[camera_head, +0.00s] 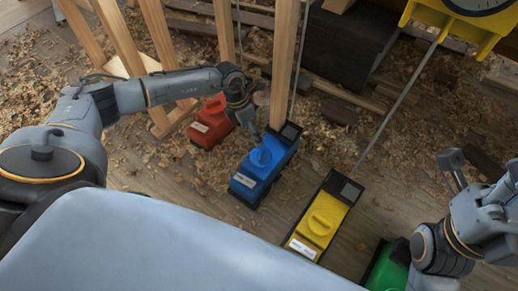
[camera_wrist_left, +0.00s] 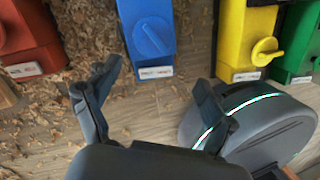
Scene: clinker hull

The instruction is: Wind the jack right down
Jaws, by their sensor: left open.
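Several coloured box units with round knobs stand in a row on the floor: red (camera_head: 210,124), blue (camera_head: 264,170), yellow (camera_head: 318,224) and green (camera_head: 385,268). The pictures do not show which is the jack. My left gripper (camera_head: 256,128) is above the blue unit in the head view. In the left wrist view its fingers (camera_wrist_left: 155,100) are spread and empty, with the blue unit (camera_wrist_left: 148,40) and its blue knob (camera_wrist_left: 153,37) beyond them, apart from the fingers. My right gripper (camera_head: 482,172) is at the right, above the green unit, fingers apart and empty.
Thin rods (camera_head: 400,100) rise from the blue and yellow units. A yellow frame with a dial (camera_head: 465,25) hangs at the top right. Wooden posts (camera_head: 284,60) stand near my left arm. Shavings cover the floor, and a dark beam (camera_head: 335,50) lies behind.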

